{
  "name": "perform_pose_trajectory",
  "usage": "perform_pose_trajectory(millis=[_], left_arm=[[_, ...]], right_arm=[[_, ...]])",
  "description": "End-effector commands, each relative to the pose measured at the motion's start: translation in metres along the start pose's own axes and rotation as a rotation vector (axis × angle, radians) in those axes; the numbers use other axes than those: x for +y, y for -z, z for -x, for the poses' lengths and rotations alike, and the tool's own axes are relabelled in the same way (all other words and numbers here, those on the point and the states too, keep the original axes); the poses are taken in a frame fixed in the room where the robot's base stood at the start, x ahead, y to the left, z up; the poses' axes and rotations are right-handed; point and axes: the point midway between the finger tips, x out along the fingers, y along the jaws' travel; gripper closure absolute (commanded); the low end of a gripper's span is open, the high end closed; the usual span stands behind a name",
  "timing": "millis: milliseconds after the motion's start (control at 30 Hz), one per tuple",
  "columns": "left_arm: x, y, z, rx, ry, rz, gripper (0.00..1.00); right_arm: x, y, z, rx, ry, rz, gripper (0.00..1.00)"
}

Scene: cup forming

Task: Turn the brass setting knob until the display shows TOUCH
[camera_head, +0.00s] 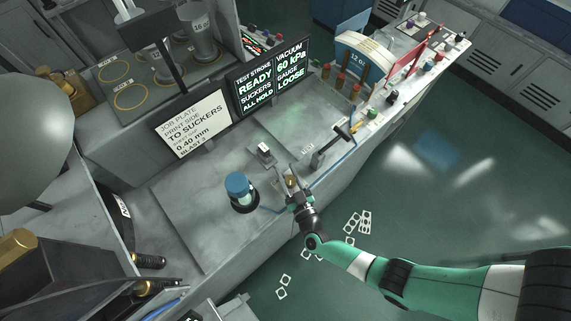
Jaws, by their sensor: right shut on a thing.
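The display (270,76) is a black screen at the back of the bench. It reads TEST STROKE READY, SUCKERS ALL HOLD, VACUUM 60 kPa and GAUGE LOOSE. The brass setting knob (291,181) is small and sits near the bench's front edge, partly hidden by the fingers. My right gripper (287,179) reaches in from the lower right and is shut on the knob. My left gripper is not in this view.
A blue-capped jar (239,188) stands left of the right gripper, and a small grey block (264,151) lies behind it. A black-handled tool (333,140) is to the right. A job plate sign (193,124) stands left of the display. Pale cut pieces (283,286) lie on the green floor.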

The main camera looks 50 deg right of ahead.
Motion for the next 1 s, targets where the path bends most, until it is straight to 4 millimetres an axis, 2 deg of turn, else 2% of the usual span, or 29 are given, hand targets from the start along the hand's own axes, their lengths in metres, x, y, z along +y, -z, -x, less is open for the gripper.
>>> perform_pose_trajectory(millis=[100,500,1000], left_arm=[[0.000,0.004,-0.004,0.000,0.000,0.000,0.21],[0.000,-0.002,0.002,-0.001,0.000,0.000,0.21],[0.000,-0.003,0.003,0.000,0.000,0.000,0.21]], right_arm=[[-0.001,0.002,-0.001,0.004,-0.084,0.000,1.00],[0.008,0.000,0.001,0.005,-0.306,-0.001,1.00],[0.010,0.000,0.001,0.004,-0.347,-0.002,1.00]])
